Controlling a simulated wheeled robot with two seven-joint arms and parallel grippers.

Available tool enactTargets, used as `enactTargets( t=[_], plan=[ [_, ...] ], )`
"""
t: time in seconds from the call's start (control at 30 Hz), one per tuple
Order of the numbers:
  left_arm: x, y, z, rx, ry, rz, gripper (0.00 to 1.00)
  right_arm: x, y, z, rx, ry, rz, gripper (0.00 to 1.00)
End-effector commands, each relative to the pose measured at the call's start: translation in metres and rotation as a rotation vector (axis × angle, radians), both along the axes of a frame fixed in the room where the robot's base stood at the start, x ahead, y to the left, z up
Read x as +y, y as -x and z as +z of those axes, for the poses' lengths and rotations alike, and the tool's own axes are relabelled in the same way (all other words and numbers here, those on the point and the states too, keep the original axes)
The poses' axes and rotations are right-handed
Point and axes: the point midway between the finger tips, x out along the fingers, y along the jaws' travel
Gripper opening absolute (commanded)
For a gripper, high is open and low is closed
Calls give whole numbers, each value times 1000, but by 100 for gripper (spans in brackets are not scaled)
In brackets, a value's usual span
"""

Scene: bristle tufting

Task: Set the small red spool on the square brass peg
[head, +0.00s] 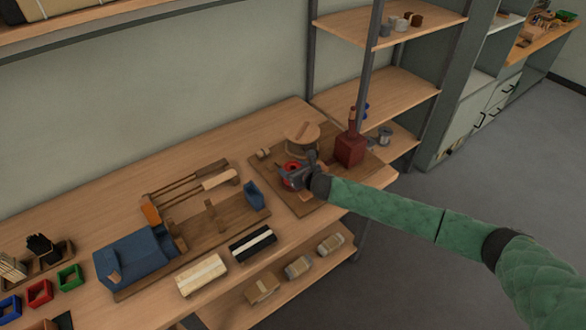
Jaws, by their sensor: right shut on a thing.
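My right gripper (297,178), at the end of the green-sleeved arm, is over the wooden board at the back right of the bench. It is shut on the small red spool (291,167), of which only red parts show around the dark jaws. The spool is low over the board; I cannot tell whether it touches anything beneath. The square brass peg cannot be made out and may be hidden by the gripper and spool. My left gripper is not in view.
A round wooden-topped piece (302,133) stands just behind the gripper, and a dark red block with a handle (350,149) to its right. A blue-ended wooden fixture (135,258) lies left. Brush blocks (202,275) line the bench front. Small coloured trays (69,277) are far left.

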Motion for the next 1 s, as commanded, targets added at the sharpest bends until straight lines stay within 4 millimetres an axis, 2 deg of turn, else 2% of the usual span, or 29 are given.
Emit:
enactTargets(
  t=[0.4,0.67,0.7,0.8,1.0],
  plan=[
    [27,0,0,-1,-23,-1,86,0,0,-2,0,0,0,40],
    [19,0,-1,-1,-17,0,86,0,0,-5,-1,-1,0,40],
    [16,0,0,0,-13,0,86,0,0,-5,-1,-1,0,72],
    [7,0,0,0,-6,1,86,0,0,-5,-1,-1,0,90],
    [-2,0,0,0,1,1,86,0,0,-5,0,0,0,90]
  ],
)
